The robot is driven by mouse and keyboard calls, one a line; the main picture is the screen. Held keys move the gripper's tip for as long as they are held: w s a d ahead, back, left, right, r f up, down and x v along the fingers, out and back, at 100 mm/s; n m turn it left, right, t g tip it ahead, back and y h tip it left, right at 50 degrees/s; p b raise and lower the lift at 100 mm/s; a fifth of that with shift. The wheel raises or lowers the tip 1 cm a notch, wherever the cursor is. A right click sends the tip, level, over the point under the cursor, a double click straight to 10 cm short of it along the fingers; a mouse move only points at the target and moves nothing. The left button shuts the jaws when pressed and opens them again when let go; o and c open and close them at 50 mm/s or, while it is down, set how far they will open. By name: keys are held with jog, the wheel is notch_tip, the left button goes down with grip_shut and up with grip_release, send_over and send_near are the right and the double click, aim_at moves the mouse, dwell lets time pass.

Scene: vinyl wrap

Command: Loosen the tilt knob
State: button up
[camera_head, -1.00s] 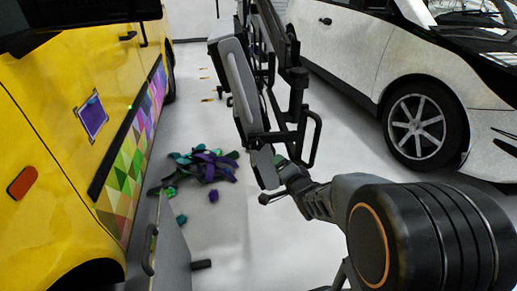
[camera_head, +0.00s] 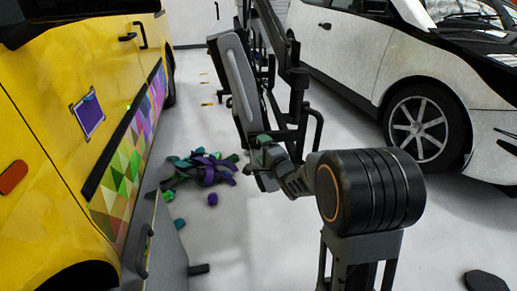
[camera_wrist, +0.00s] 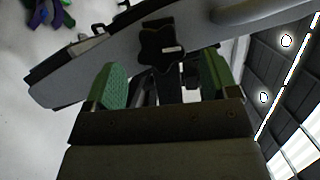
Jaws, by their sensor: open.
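The tilt knob (camera_wrist: 160,46) is a black, lobed star-shaped knob on the grey lamp-like panel, seen in the wrist view. My gripper (camera_wrist: 161,64) is open, with one green finger pad on each side of the picture. The knob shows between and just beyond the fingertips; whether they reach around it I cannot tell. In the head view my gripper (camera_head: 262,158) is at the lower end of the long grey panel (camera_head: 238,85), which hangs tilted on a black frame (camera_head: 298,95). The knob is not discernible there.
A yellow van (camera_head: 60,80) with a coloured strip stands at the left, and a white car (camera_head: 360,50) at the right. Purple and green scraps (camera_head: 205,168) lie on the floor between them. A dark piece (camera_head: 485,281) lies at the lower right.

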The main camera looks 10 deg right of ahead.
aim_at(258, 144)
jog(key=shift+b+x, duration=0.4)
jog(key=shift+x, duration=1.4)
jog(key=shift+c, duration=0.5)
jog(key=c, duration=0.8)
